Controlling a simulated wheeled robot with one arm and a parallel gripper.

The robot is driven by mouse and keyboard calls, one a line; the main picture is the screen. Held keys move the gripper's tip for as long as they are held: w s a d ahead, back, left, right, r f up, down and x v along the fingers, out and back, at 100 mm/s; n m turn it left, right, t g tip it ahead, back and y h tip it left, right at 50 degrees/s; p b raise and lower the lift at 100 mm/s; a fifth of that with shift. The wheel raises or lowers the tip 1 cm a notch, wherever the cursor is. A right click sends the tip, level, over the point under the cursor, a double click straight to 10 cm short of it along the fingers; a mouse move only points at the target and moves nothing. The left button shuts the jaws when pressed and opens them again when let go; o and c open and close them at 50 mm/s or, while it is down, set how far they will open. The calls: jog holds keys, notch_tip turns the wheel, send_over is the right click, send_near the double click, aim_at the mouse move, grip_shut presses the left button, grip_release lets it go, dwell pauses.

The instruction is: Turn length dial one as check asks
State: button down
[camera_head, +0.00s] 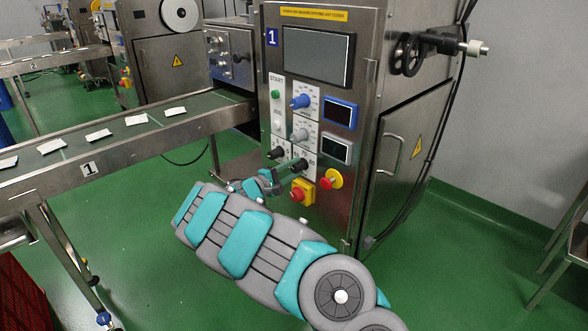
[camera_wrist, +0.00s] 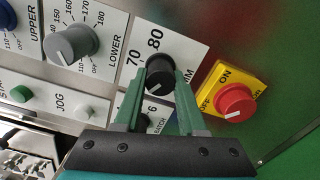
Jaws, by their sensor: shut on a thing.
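The black length dial (camera_wrist: 159,72) is on a white plate marked 70, 80 and MM in the wrist view. My gripper (camera_wrist: 161,88) has its two green fingers on either side of the dial and is shut on it. A white pointer line shows on the dial, toward the lower left in that view. The other scale numbers are partly hidden by the fingers. In the head view, my gripper (camera_head: 288,168) reaches the lower panel of the machine (camera_head: 352,95) marked 1. The dial there is small and partly hidden. No check reading is legible.
A red switch on a yellow plate (camera_wrist: 236,103) sits right beside the dial. A red stop button (camera_head: 332,179), a blue knob (camera_head: 300,101) and a grey knob (camera_head: 299,134) are close by on the panel. A conveyor (camera_head: 190,118) with several white packets runs left.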

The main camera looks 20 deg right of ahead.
dwell(0.3)
jog(key=shift+c, duration=2.4)
grip_release()
jog(key=v, duration=0.7)
jog(key=shift+a, duration=0.35)
jog(key=shift+s, duration=0.1)
